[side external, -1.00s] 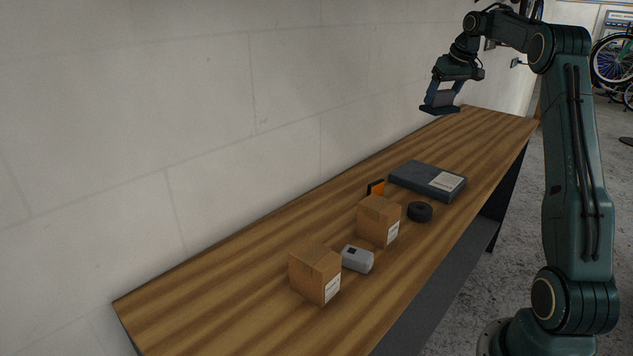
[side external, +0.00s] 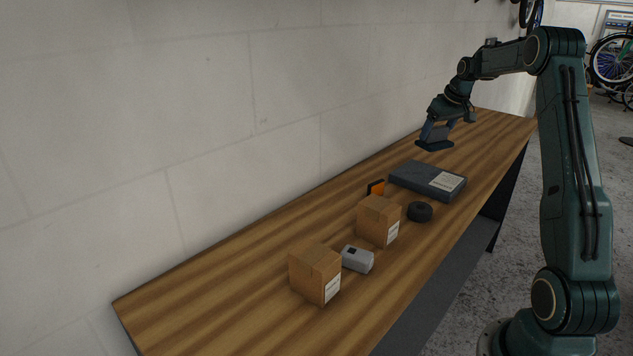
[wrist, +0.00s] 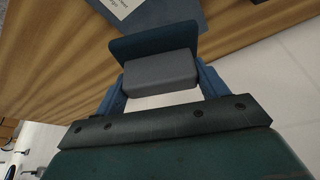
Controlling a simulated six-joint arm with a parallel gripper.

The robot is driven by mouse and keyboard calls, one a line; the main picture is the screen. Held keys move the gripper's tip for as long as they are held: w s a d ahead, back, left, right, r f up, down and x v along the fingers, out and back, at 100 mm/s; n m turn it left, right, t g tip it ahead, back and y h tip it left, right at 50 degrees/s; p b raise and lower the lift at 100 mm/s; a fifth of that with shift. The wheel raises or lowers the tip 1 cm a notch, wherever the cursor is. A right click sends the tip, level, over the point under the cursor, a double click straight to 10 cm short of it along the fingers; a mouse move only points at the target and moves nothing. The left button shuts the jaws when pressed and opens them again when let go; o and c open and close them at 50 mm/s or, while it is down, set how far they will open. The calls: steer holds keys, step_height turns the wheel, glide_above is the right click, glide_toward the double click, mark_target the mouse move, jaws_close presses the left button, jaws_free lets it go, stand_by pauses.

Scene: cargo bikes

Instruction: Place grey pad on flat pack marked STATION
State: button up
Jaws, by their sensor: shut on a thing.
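The grey pad (wrist: 160,75) shows in the wrist view as a small grey block between the blue fingers of my gripper (wrist: 158,70). My gripper is shut on it. In the side view my gripper (side external: 437,137) is tilted and hangs above the table, just behind the flat pack (side external: 415,173). The flat pack is a dark, low, flat box with a white label on its right part, lying on the table. Part of it and its label show at the top of the wrist view (wrist: 168,14). The label's words are too small to read surely.
Two brown cartons (side external: 311,263) (side external: 374,224), a light grey device (side external: 357,258), a black roll (side external: 420,212) and an orange item (side external: 376,187) stand in front of the flat pack. A wall runs along the wooden table's (side external: 232,272) left side. The table's far end is clear.

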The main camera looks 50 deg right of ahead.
mark_target(441, 144)
steer(key=shift+f, duration=4.7)
steer(key=shift+f, duration=0.15)
steer(key=o, duration=1)
steer(key=v, duration=1.2)
steer(key=shift+a, duration=0.1)
